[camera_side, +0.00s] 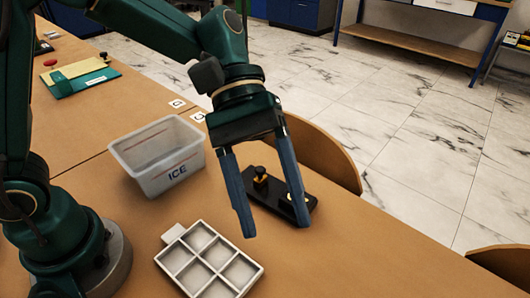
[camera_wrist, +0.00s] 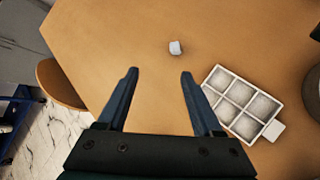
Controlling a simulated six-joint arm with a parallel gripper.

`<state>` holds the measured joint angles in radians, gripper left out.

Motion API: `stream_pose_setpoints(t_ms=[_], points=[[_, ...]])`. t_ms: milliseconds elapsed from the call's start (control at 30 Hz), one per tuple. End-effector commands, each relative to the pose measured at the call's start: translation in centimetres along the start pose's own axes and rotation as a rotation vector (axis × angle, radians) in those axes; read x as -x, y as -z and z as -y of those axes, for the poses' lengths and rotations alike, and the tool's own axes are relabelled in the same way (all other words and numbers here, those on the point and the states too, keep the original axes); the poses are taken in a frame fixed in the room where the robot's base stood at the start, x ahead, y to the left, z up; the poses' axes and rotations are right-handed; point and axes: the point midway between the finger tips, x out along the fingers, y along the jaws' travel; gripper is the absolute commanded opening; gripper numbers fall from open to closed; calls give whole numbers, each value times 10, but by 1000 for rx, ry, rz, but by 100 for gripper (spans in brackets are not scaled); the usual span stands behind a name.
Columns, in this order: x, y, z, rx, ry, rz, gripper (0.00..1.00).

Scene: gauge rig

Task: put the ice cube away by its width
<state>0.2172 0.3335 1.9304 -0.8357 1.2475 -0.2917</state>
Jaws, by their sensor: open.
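The ice cube (camera_wrist: 176,47) is a small pale block lying on the bare wooden table in the wrist view, beyond my fingertips and a little right of the middle between them. I do not see it in the side view. My gripper (camera_side: 274,228) points down over the table, with its blue fingers wide apart and nothing between them; it also shows in the wrist view (camera_wrist: 160,73). A black gauge block (camera_side: 266,192) with a dark knob and yellow parts lies behind the fingers, partly hidden. A translucent bin marked ICE (camera_side: 180,172) stands left of my gripper.
A white tray with several square compartments (camera_side: 210,258) lies in front of the bin; it is right of my fingers in the wrist view (camera_wrist: 240,105). Chair backs (camera_side: 320,152) stand at the table edge. The table around the cube is clear.

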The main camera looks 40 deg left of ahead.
Motion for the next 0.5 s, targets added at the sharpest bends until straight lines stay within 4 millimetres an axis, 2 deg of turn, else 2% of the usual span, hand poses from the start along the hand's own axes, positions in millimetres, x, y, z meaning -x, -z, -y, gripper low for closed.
stream_pose_setpoints(t_ms=[33, 233, 367, 500], points=[[-14, 5, -3, 47, 7, 63, 68], [-65, 20, -9, 220, 23, 262, 68], [-101, 29, -1, 317, 55, 356, 68], [-131, 34, 17, 386, 108, 411, 68]])
